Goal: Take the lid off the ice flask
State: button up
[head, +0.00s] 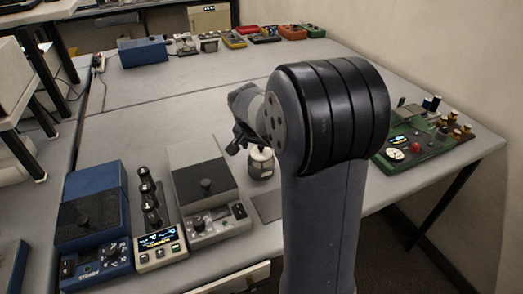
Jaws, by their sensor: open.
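A small pale cylindrical vessel (261,168), which looks like the ice flask, stands upright on the grey bench, just left of my arm. Its top is close under my wrist and partly hidden, so I cannot make out the lid clearly. My gripper (236,146) points down at the upper left of the vessel, with its dark fingers partly visible. It is open, and I see nothing held in it. I cannot tell whether a finger touches the vessel.
Left of the vessel stand a grey instrument (205,190), a small display unit (160,248) with black knobs behind it, and a blue instrument (93,215). A green panel (425,140) lies at right. A blue box (143,52) stands far back. The middle bench is clear.

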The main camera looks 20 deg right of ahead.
jog(key=shift+a, duration=0.1)
jog(key=c, duration=1.1)
jog(key=shift+r, duration=0.1)
